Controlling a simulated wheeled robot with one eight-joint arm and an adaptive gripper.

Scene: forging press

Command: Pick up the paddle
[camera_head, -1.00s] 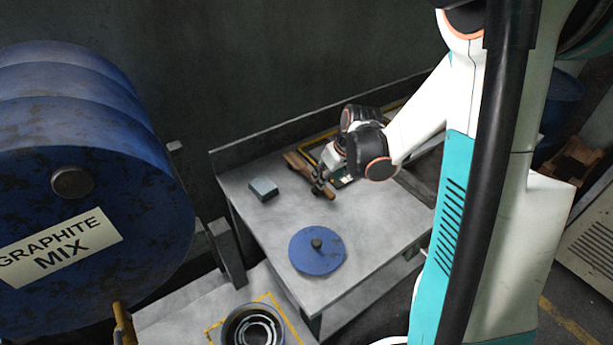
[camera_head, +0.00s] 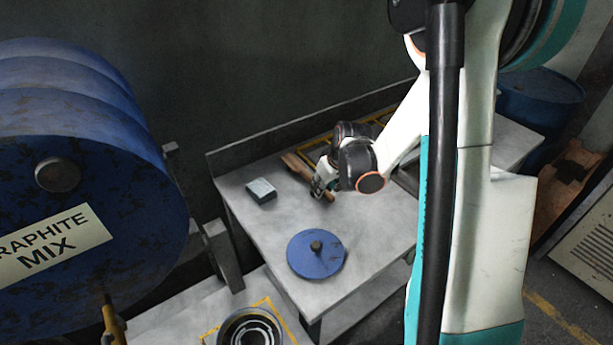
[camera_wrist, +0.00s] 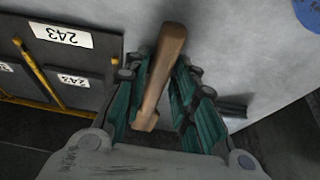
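The paddle (camera_head: 295,164) is a brown wooden piece lying on the grey table beside my gripper in the head view. In the wrist view its brown wood (camera_wrist: 164,70) runs lengthwise between my two teal fingers. My gripper (camera_head: 319,186) is low over the table at the paddle. In the wrist view my gripper (camera_wrist: 160,72) has its fingers apart, one on each side of the wood. A gap shows between the wood and the right finger lower down. Contact at the fingertips is hard to tell. Part of the paddle is hidden by my gripper in the head view.
On the grey table (camera_head: 262,222) lie a grey-blue block (camera_head: 261,190) and a blue disc with a knob (camera_head: 316,254). A low wall (camera_head: 300,131) runs along the back edge. A large blue graphite drum (camera_head: 80,150) stands at left. Nested rings (camera_head: 250,330) sit below.

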